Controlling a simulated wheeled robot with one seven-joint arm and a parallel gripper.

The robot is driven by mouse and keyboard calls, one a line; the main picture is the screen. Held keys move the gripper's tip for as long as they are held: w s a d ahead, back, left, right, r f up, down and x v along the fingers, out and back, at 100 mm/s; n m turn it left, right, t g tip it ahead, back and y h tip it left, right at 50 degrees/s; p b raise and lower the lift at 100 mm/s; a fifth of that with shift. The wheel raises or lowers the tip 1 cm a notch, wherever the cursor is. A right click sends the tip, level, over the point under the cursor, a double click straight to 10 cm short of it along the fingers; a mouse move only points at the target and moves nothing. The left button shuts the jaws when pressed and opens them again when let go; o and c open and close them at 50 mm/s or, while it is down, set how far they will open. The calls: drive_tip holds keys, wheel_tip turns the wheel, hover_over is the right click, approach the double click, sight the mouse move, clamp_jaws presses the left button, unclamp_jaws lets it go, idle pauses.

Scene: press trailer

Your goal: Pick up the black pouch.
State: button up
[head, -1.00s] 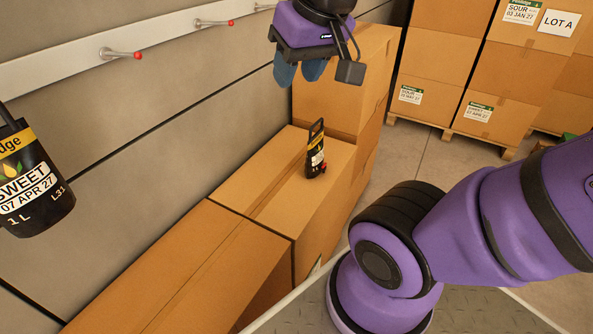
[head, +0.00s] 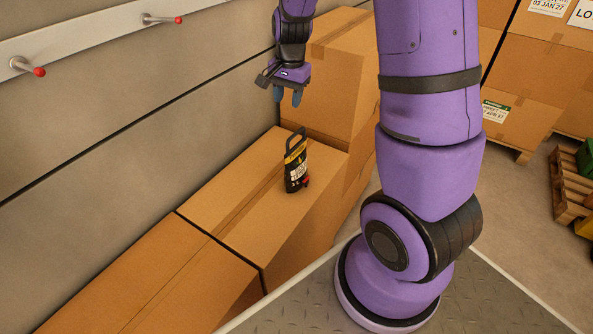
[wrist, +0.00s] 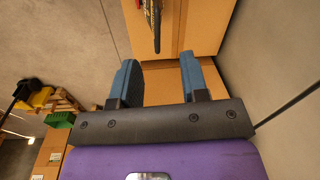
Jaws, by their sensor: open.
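The black pouch (head: 296,168) stands upright on top of a cardboard box (head: 237,180) in the head view. It has a loop handle at the top, a yellow band, a white label and a red cap low on its right side. My gripper (head: 288,99) is above the pouch, pointing down, open and empty, with a gap between its fingertips and the handle. In the wrist view the two blue fingers (wrist: 158,62) are apart, and part of the pouch (wrist: 152,22) shows edge-on beyond them at the top of the picture.
A taller cardboard box (head: 335,75) stands right behind the pouch. A wall with a rail of red-tipped pegs (head: 165,20) runs along the left. More stacked boxes (head: 520,115) and wooden pallets (head: 570,190) stand at the right, with open floor between.

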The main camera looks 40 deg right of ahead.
drive_tip(key=m+g, duration=0.1)
drive_tip(key=m, duration=0.1)
hover_over(294, 146)
wheel_tip(294, 146, down, 8)
drive_tip(key=shift+s+a+r, duration=0.1)
drive_tip(key=shift+r, duration=0.05)
drive_tip(key=shift+f, duration=5.2)
drive_tip(key=shift+c, duration=0.4)
clamp_jaws()
